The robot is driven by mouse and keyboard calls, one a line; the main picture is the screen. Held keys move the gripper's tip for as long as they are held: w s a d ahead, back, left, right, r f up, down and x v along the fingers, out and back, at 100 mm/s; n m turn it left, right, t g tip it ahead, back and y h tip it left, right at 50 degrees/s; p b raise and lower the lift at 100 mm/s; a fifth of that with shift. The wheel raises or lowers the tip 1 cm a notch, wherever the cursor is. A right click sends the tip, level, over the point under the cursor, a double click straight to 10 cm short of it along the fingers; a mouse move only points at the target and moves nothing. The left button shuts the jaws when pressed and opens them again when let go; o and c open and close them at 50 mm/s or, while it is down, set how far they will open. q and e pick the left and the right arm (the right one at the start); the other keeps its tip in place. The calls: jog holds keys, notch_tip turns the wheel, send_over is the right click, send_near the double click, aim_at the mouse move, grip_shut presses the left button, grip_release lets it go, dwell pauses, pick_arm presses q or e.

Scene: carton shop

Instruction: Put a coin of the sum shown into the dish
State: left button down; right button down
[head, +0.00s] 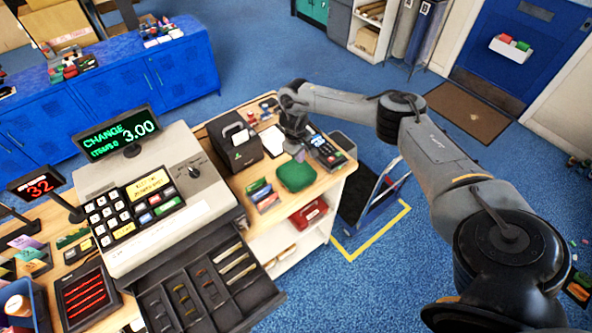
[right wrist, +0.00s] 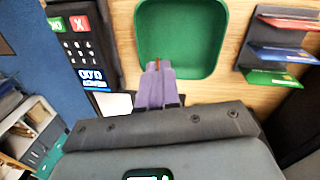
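The green dish (head: 296,176) stands on the wooden counter right of the register and looks empty in the right wrist view (right wrist: 180,60). My right gripper (head: 300,157) is at the dish's far edge in the head view. In the right wrist view its purple fingers (right wrist: 157,72) are close together over the dish's rim, with a thin copper-coloured coin (right wrist: 156,64) edge-on between the tips. The coin's value cannot be read. The register display (head: 122,137) shows CHANGE 3.00. The open drawer (head: 262,294) holds coins in rows. My left gripper is out of view.
A card terminal (head: 326,152) stands right of the gripper, and it shows in the right wrist view (right wrist: 85,55). A card rack (head: 262,194) is left of the dish. A black printer (head: 233,145) stands behind. A red box (head: 308,213) lies on the shelf below.

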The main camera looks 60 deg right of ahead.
aim_at(299, 175)
jog(key=shift+a+f+b, duration=0.1)
jog(key=shift+f+b, duration=0.4)
jog(key=shift+f, duration=0.35)
notch_tip(299, 175, down, 3)
jog(key=shift+r+b, duration=0.15)
jog(key=shift+b, duration=1.05)
jog(key=shift+f+b, duration=0.6)
jog(key=shift+b, duration=0.1)
jog(key=c, duration=1.3)
grip_release()
jog(key=shift+r, duration=0.15)
